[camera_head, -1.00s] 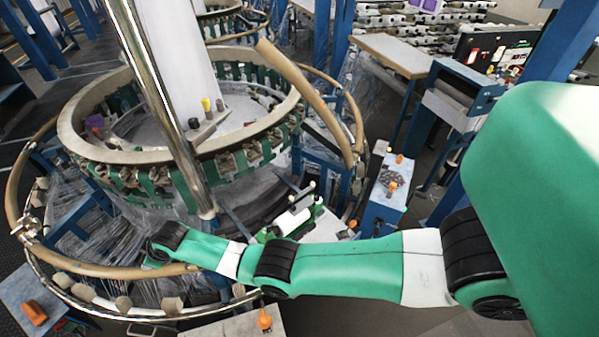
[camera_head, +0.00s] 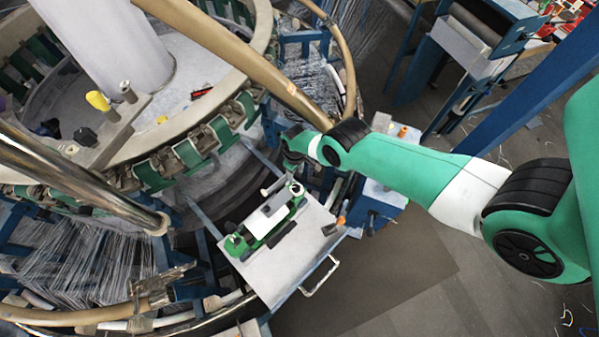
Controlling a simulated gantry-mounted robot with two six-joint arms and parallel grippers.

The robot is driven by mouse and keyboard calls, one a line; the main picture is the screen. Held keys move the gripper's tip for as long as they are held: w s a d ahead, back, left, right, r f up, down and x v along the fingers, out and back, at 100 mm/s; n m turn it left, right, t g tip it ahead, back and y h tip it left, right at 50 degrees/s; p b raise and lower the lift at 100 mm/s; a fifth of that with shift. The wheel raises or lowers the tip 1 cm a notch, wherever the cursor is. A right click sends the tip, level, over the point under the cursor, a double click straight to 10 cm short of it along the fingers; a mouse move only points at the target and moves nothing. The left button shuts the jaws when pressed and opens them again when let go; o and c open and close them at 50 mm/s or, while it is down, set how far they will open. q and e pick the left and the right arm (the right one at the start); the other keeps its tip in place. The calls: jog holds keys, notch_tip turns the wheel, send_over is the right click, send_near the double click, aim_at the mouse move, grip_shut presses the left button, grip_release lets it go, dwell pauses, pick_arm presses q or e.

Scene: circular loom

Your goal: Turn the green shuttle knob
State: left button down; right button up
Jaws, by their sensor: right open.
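The green shuttle (camera_head: 272,236) lies slantwise on a light grey plate beside the loom ring, with a white block on its middle. A rounded green end shows at its lower left and a green end with a pale round top at its upper right. I cannot tell which part is the knob. My right arm comes in from the right, and my right gripper (camera_head: 292,160) is above and behind the shuttle's upper right end, apart from it. Its fingers are small and partly hidden, and it holds nothing that I can see. My left gripper is out of view.
The loom ring (camera_head: 205,127) with green holders fills the left. A tan curved rail (camera_head: 235,62) passes above. A blue-sided box (camera_head: 378,205) stands right of the plate, near an orange-tipped knob (camera_head: 340,222). Open floor (camera_head: 400,270) lies at the lower right.

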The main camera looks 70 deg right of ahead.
aim_at(296, 187)
notch_tip(296, 187, down, 12)
jog(key=b, duration=1.1)
jog(key=shift+r, duration=0.15)
jog(key=shift+r, duration=0.1)
grip_shut()
